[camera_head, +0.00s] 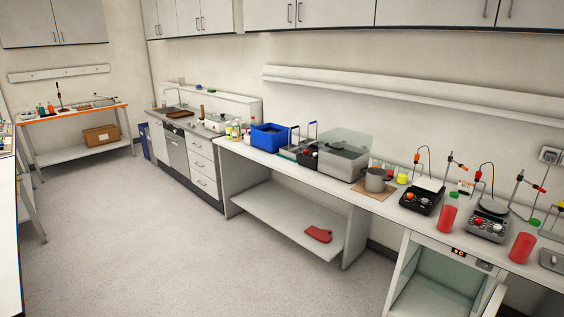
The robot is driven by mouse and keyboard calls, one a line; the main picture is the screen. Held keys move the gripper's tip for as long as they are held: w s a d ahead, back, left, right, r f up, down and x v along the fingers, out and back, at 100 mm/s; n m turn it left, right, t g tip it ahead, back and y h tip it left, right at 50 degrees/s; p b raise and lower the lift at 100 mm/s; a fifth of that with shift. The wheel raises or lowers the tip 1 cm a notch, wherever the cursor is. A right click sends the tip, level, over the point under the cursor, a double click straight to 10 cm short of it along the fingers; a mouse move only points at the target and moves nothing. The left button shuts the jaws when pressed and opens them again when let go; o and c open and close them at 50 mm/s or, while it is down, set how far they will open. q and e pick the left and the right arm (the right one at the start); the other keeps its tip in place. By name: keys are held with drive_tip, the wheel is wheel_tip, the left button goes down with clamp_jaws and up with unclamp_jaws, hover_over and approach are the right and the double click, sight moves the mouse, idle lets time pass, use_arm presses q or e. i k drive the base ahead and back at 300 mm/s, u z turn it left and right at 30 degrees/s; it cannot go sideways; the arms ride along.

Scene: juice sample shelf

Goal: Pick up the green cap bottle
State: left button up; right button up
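Two red bottles with green caps stand upright on the right part of the long white bench. One red bottle (447,217) is in front of and between two black stirrer devices. The other red bottle (523,246) is nearer the right edge of the picture. Small bottles (232,131) with coloured parts stand further back on the bench, too small to make out their caps. Neither of my grippers is in view.
The bench (337,184) also holds a blue crate (270,137), a grey glass-lidded box (344,157), a grey pot (376,180) and stirrers (421,201) (487,225). An open cabinet (435,280) is below the bottles. The grey floor (200,255) is clear.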

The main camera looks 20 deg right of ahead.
sight(449, 213)
drive_tip(key=z, duration=0.2)
drive_tip(key=i, duration=2)
drive_tip(key=z, duration=0.5)
